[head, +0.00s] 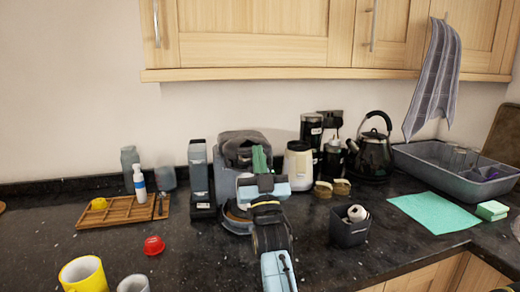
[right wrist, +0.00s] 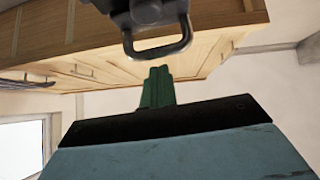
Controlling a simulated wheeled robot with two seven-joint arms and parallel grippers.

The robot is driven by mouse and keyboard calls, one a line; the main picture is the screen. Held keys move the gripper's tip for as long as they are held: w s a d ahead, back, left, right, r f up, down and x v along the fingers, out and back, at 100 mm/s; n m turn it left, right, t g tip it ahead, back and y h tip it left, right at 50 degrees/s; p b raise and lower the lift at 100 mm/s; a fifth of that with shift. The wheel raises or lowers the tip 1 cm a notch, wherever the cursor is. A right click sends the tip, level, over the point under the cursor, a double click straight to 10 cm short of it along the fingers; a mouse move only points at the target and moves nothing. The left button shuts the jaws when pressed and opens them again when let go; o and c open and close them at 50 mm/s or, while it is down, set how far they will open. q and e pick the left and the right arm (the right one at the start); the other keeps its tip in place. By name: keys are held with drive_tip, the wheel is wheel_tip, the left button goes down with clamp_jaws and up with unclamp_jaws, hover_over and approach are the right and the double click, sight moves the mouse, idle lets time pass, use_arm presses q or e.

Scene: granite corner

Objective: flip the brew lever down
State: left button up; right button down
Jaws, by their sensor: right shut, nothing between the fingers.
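The coffee machine (head: 228,180), a dark grey rounded body, stands against the wall in the middle of the counter in the head view, partly hidden by my right arm. My right gripper (head: 262,160) is in front of its upper part, with its green fingers shut and empty. In the right wrist view the fingers (right wrist: 157,88) point up just below a dark looped handle (right wrist: 160,48), which looks like the brew lever. A small gap seems to show between fingertips and loop. The lever cannot be made out in the head view. My left gripper is not in view.
A tall grey container (head: 198,170) stands close left of the machine, and a cream grinder-like appliance (head: 298,168) close right. Wooden cabinets (head: 250,45) hang above.

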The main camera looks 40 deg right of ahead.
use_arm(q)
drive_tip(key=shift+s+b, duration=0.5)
use_arm(e)
drive_tip(key=v, duration=0.9)
drive_tip(key=shift+s+r, duration=0.15)
drive_tip(key=shift+s, duration=0.2)
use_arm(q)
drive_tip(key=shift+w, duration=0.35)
use_arm(e)
drive_tip(key=shift+r, duration=0.1)
